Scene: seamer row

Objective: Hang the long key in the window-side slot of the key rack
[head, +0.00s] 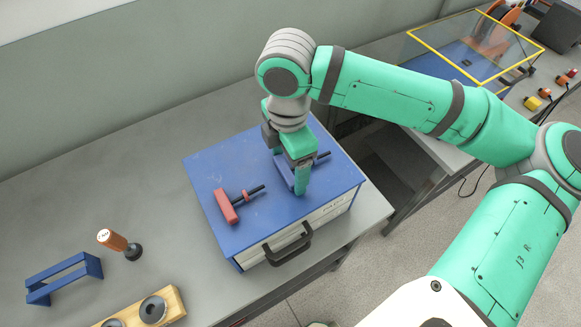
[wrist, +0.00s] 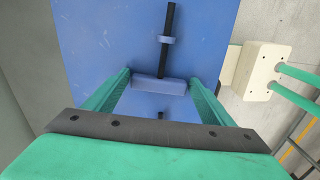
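Two T-shaped keys with black shafts lie on top of the blue cabinet (head: 235,165). One has a red handle (head: 226,207). The other has a blue handle and collar; its handle shows in the wrist view (wrist: 158,85), its shaft pointing away. I cannot tell which is the long key, as my gripper partly hides the blue one in the head view. My gripper (head: 293,170) is pointed down over the blue key. Its fingers are apart, one beyond each end of the handle, with small gaps. A low blue frame (head: 62,275), possibly the key rack, stands at lower left.
A wooden block with dark discs (head: 172,301) lies at the front edge. The cabinet has a black front handle (head: 288,247). A yellow-edged clear case (head: 470,50) stands on the far bench. The grey bench behind the frame is clear.

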